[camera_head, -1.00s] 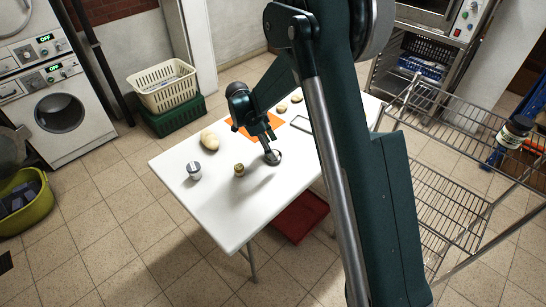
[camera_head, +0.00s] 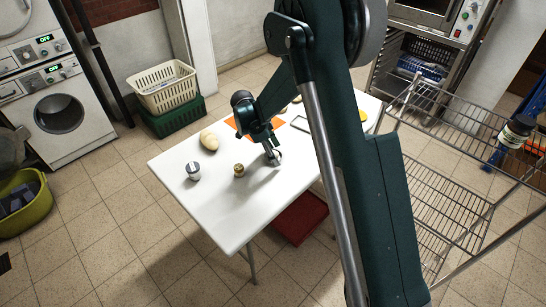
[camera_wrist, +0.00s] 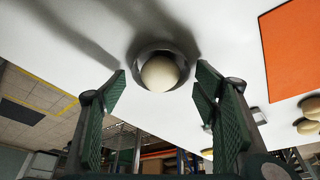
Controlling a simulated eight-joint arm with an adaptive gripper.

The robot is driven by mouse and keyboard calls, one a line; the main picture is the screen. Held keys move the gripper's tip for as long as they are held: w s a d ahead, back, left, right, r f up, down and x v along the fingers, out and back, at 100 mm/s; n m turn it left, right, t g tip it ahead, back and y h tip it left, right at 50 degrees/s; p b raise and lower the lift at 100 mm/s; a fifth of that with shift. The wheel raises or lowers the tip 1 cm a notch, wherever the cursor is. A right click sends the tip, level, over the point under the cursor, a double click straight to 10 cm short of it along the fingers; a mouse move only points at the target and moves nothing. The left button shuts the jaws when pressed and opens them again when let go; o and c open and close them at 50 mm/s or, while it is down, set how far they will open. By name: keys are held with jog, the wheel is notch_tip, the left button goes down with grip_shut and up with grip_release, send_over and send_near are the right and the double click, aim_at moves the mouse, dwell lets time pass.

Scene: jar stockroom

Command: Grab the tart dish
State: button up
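A small round metal dish, which looks like the tart dish (camera_head: 277,158), sits on the white table (camera_head: 215,215) just below my gripper (camera_head: 270,147). In the wrist view the dish (camera_wrist: 158,47) shows as a shiny ring around a pale, rounded middle. I cannot tell whether that is content or the dish's own inside. My gripper (camera_wrist: 162,90) is open, its two green fingers well apart. The dish shows in the gap between the fingertips, slightly beyond them, with no visible contact. In the head view my gripper hides part of the dish.
A small brown-gold jar (camera_head: 239,170), a silver-topped jar (camera_head: 193,171) and a potato-like lump (camera_head: 209,140) stand left of the dish. An orange sheet (camera_wrist: 295,50) lies behind, with a dark-framed tray (camera_head: 300,123) near it. The table's front is clear.

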jog(key=c, duration=0.8)
jog(key=shift+o, duration=0.2)
jog(key=shift+r, duration=0.15)
jog(key=shift+r+p, duration=1)
jog(key=shift+r, duration=3.85)
